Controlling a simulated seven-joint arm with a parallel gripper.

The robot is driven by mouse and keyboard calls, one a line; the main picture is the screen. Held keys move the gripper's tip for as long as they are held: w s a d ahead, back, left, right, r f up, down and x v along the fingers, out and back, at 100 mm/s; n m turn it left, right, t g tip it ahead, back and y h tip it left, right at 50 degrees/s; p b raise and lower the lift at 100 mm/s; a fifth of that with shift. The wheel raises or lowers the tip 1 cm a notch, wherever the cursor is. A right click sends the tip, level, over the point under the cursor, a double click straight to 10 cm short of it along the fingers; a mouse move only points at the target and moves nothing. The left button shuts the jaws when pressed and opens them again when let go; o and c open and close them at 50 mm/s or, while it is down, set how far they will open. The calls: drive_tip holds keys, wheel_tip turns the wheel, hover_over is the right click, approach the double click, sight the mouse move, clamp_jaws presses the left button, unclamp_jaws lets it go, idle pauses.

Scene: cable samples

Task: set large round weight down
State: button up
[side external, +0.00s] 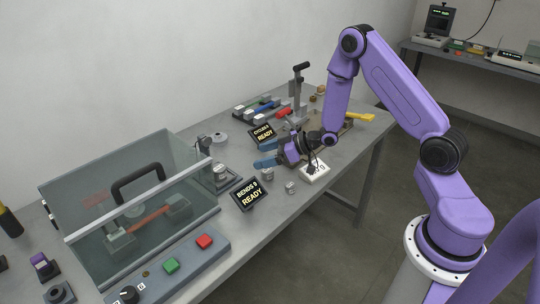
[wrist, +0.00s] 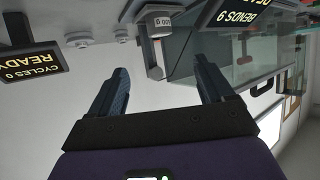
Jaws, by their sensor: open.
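A round silver-grey weight (side external: 220,172) with a pale label stands on a grey block left of my gripper in the side view. In the wrist view a labelled weight (wrist: 162,24), seen upside down, is beyond the fingers, in front of a grey post. I take both to be the large round weight. My gripper (side external: 267,154) is open, with its blue fingers pointing left, above the bench. In the wrist view the gripper (wrist: 158,68) has nothing between its fingers, and there is a gap between them and the weight.
A clear case (side external: 140,200) with a black handle stands at the left. Two displays, BENDS 9 (side external: 249,193) and CYCLES 0 (side external: 261,134), flank my gripper. Small weights (side external: 291,187) and a white plate (side external: 316,172) lie near the front edge. Bare bench (side external: 250,240) shows at the front.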

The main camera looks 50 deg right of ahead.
drive_tip(key=shift+s+d+r, duration=0.1)
drive_tip(key=shift+s, duration=0.05)
drive_tip(key=s+a+r+n+g+h, duration=0.2)
drive_tip(key=s+a+r+g, duration=0.15)
drive_tip(key=s+a, duration=0.3)
drive_tip(key=s+a+r+n+g+h, duration=0.1)
drive_tip(key=s+a+r+g+h, duration=0.1)
drive_tip(key=s+a+r, duration=0.4)
drive_tip(key=s+d+r+n+g+h, duration=0.1)
drive_tip(key=s+r+g, duration=0.1)
drive_tip(key=s, duration=0.8)
drive_tip(key=s+d+r+n+g+h, duration=0.1)
drive_tip(key=s+d+r+g, duration=0.1)
drive_tip(key=s, duration=0.9)
drive_tip(key=shift+s+d+r+n+g+h, duration=0.15)
drive_tip(key=shift+s+d+n+g+h, duration=0.15)
drive_tip(key=shift+g, duration=0.05)
drive_tip(key=shift+s+d+r, duration=0.1)
drive_tip(key=shift+s+d, duration=0.15)
drive_tip(key=shift+s, duration=0.2)
drive_tip(key=c, duration=0.4)
drive_tip(key=shift+s+d, duration=0.1)
drive_tip(key=shift+s, duration=0.1)
